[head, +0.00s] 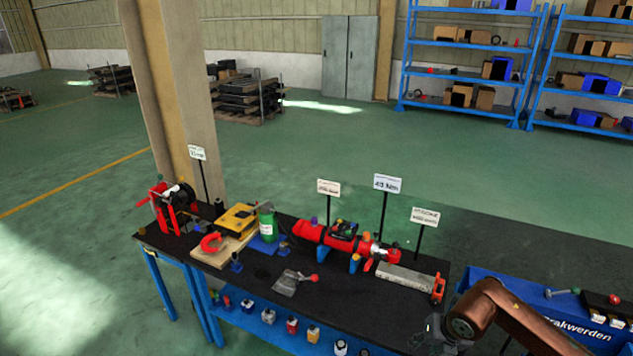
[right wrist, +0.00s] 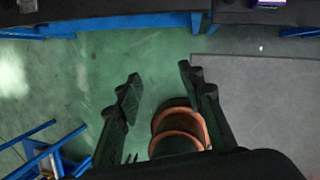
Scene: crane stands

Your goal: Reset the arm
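My right arm (head: 500,308), brown and bent, comes in at the bottom right of the head view. My right gripper (head: 430,334) shows small and dark beside the black bench's right front corner, partly cut off by the lower edge. In the right wrist view the right gripper (right wrist: 158,76) has its two black fingers well apart, with nothing between them but green floor. A brown rounded part of my own body shows below the fingers. My left arm and gripper are in neither view.
A black workbench (head: 262,285) holds a red cylindrical machine (head: 335,238), a green bottle (head: 266,222), a red-handled tool (head: 297,281) and sign posts. A blue bench (head: 570,330) stands at right. Blue shelves (head: 465,52) are behind. Green floor between is clear.

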